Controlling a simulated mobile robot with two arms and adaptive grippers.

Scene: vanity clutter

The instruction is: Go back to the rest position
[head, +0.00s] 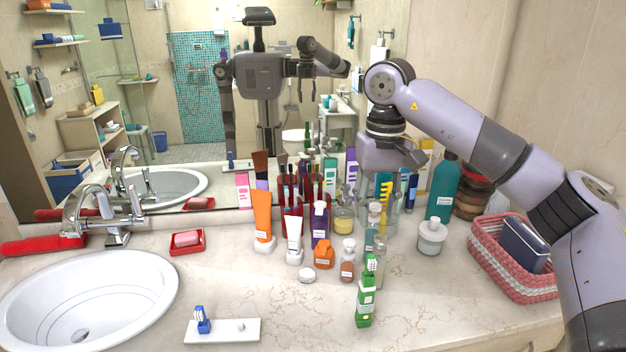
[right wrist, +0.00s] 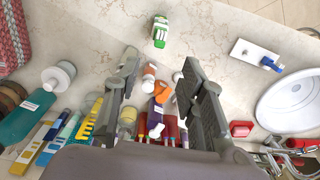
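My right gripper (head: 388,195) hangs pointing down over the back of the crowded counter, beside the mirror. It also shows in the right wrist view (right wrist: 158,70), where its two fingers are spread apart with nothing held between them. Bottles and tubes lie below and beyond the fingers. In the head view the fingertips are partly hidden by bottles in front. My left gripper is not directly in view.
Close around my right gripper stand an orange tube (head: 262,217), a teal bottle (head: 441,188) and a white jar (head: 432,236). A pink basket (head: 484,251) is at right, a sink (head: 85,300) at left. The front-centre counter is mostly clear.

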